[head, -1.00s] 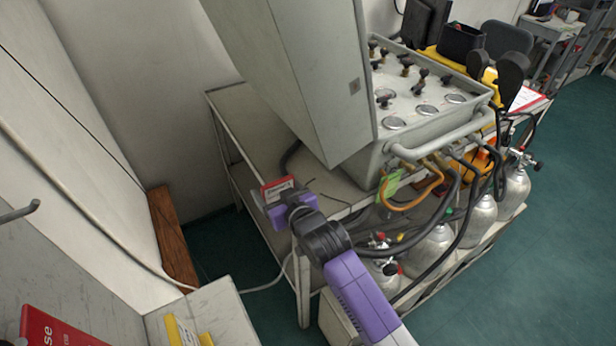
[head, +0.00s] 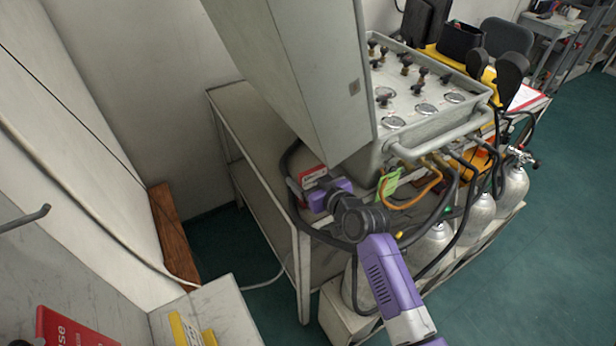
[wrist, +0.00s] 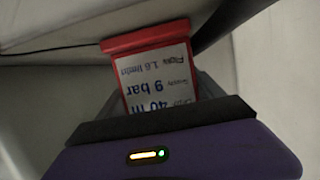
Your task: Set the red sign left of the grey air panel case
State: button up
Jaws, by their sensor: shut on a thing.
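The red sign (head: 311,176) has a white printed face; in the wrist view the sign (wrist: 155,75) shows upside-down text such as "9 bar" and "40 m". My gripper (head: 322,191) is shut on it, and the jaws hide its lower part. The grey air panel case (head: 385,160), with gauges and valve knobs on top, stands on the bench (head: 245,140). The sign is just left of the case's near left corner, below a tall grey panel. I cannot tell whether the sign touches the bench.
The tall grey panel (head: 300,80) leans over the bench close to my gripper. A black hose (head: 290,160) curves beside the sign. Hoses and silver cylinders (head: 480,215) crowd the right front. The bench's left end is bare. Another red item (head: 70,330) sits at bottom left.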

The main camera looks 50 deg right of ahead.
jog(key=shift+f, duration=0.1)
jog(key=o, duration=1.4)
